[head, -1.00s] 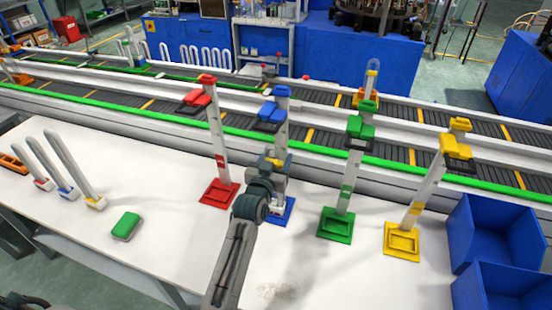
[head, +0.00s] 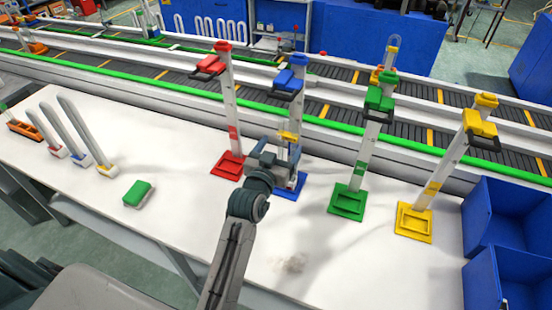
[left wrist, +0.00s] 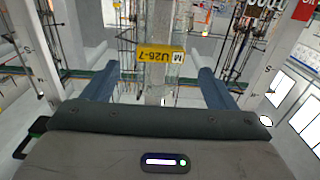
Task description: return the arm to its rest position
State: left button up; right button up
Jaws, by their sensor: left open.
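My left gripper (head: 284,153) is in the head view, in front of the blue stand (head: 290,95), and covers part of its lower post. Whether it touches the stand cannot be told. In the left wrist view its two fingers (left wrist: 156,78) are spread apart with no object seen held between them. My right gripper is not in view.
A red stand (head: 229,105) is left of the gripper; green (head: 372,140) and yellow (head: 452,150) stands are right. A green block (head: 138,193) and upright U-shaped tubes (head: 85,130) are at left. Blue bins (head: 505,225) stand at right. A conveyor (head: 180,85) runs behind.

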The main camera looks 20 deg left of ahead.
pick_arm(q)
jog(key=shift+s+b, duration=0.3)
jog(key=shift+s, duration=1.25)
jog(key=shift+a, duration=0.1)
jog(key=s+a+f+g, duration=0.1)
jog(key=s+f+g, duration=0.2)
jog(key=s+f, duration=0.2)
jog(key=s+a+f+g, duration=0.2)
jog(key=s+f+g, duration=0.2)
jog(key=s, duration=0.5)
jog(key=s+a+f+g, duration=0.2)
jog(key=s+f+g, duration=0.1)
jog(key=s+f, duration=0.2)
jog(key=shift+s+a+f+m+g, duration=0.1)
jog(key=shift+s+f+m+g, duration=0.1)
jog(key=shift+s, duration=0.35)
jog(key=shift+s+a+f+m+g, duration=0.1)
jog(key=shift+s+f+m, duration=0.1)
jog(key=shift+s, duration=0.35)
jog(key=s+a+f+g+y, duration=0.15)
jog(key=s+g, duration=0.25)
jog(key=s, duration=0.5)
jog(key=a+f+g, duration=0.1)
jog(key=a+f, duration=0.2)
jog(key=f, duration=2.7)
jog(key=s+a+f+g, duration=0.1)
jog(key=s+f, duration=1.8)
jog(key=shift+a+f+n, duration=0.3)
jog(key=shift+a+n, duration=0.05)
jog(key=shift+n, duration=0.05)
